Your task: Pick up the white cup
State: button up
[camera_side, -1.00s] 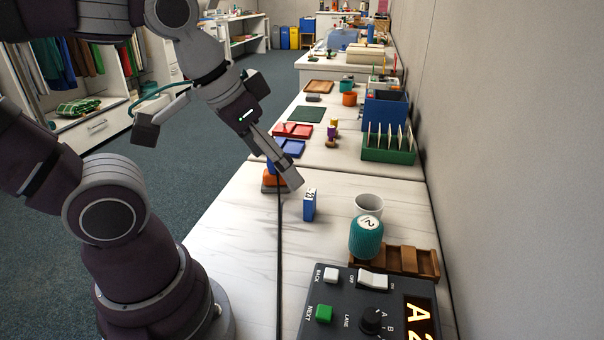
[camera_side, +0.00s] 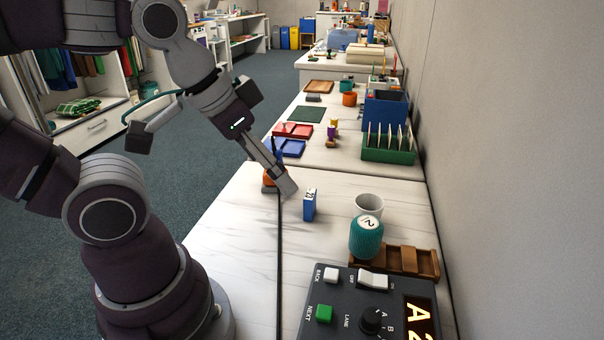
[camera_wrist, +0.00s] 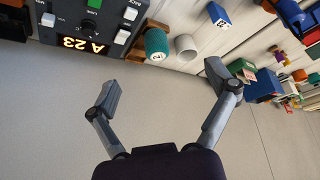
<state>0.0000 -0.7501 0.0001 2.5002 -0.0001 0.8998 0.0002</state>
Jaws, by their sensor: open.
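The white cup (camera_side: 369,205) stands upright on the near table, behind a teal ribbed cylinder (camera_side: 366,236) in the side view. In the wrist view the cup (camera_wrist: 187,46) appears at the upper middle, right beside the teal cylinder (camera_wrist: 157,44). My gripper (camera_side: 288,188) is above the left part of the table, left of the cup and clear of it. In the wrist view my gripper (camera_wrist: 165,85) has its two fingers spread wide, with nothing between them.
A blue block (camera_side: 310,204) stands between my gripper and the cup. A wooden rack (camera_side: 408,259) and a dark control box (camera_side: 345,300) sit nearer the camera. An orange object (camera_side: 269,179) is near my gripper. A wall runs along the right.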

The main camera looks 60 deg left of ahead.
jog(key=shift+o, duration=0.6)
